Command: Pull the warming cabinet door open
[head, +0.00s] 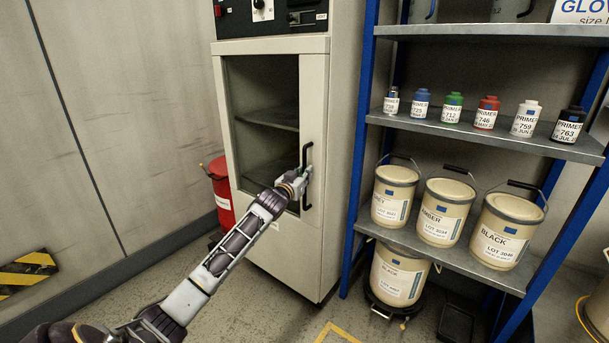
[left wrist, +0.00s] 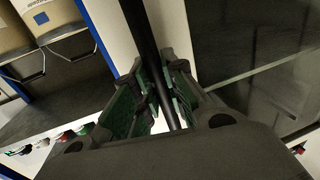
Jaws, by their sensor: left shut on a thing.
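The warming cabinet (head: 318,170) is a tall cream unit. Its door (head: 313,120) has a dark glass window (head: 262,115) with shelves behind it. The door looks closed in the head view. A black vertical bar handle (head: 306,160) is on the door's right side. My left gripper (head: 304,184) is at the lower half of the handle, shut on it. In the left wrist view the black bar (left wrist: 158,60) runs between the green-padded fingers (left wrist: 158,100). My right gripper is in neither view.
A blue-framed shelf rack (head: 357,150) stands close on the right, with small primer bottles (head: 485,113) and several cream pails (head: 442,210). A red bin (head: 221,190) stands left of the cabinet. The floor in front of the cabinet (head: 270,300) is mostly clear.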

